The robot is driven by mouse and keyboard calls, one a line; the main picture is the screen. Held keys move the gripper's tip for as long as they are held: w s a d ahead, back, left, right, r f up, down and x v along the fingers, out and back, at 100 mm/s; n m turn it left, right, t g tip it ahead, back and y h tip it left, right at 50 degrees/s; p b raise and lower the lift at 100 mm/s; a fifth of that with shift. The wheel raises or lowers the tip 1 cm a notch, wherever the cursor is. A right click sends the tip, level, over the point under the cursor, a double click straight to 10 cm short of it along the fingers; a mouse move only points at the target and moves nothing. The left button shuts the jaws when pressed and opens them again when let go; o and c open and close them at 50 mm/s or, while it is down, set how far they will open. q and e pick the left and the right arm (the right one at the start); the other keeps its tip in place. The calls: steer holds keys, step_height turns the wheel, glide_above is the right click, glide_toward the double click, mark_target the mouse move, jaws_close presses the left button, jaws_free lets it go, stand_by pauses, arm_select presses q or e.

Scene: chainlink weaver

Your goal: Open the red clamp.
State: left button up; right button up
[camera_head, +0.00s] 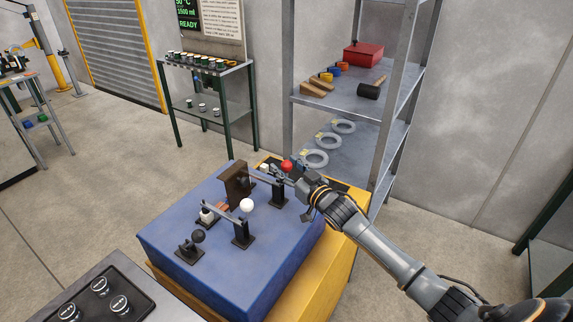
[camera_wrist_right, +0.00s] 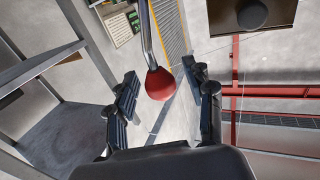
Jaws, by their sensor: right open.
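The red clamp's round red knob (camera_head: 287,165) stands at the back right of the blue block, beside the fingers of my right gripper (camera_head: 289,176). In the right wrist view the red knob (camera_wrist_right: 160,83), on a bent metal rod, hangs between the two fingers of my right gripper (camera_wrist_right: 162,95). The fingers are apart, with clear space on both sides of the knob. The clamp's base is mostly hidden behind my gripper in the head view. My left gripper is in neither view.
A white-knobbed clamp (camera_head: 246,205) and a black-knobbed clamp (camera_head: 198,237) stand on the blue block (camera_head: 280,270). A brown upright block (camera_head: 236,184) stands near the back. A metal shelf (camera_head: 340,104) rises just behind my right gripper.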

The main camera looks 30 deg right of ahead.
steer(key=shift+w, duration=0.15)
steer(key=shift+c, duration=0.4)
jaws_close()
steer(key=shift+f, duration=0.1)
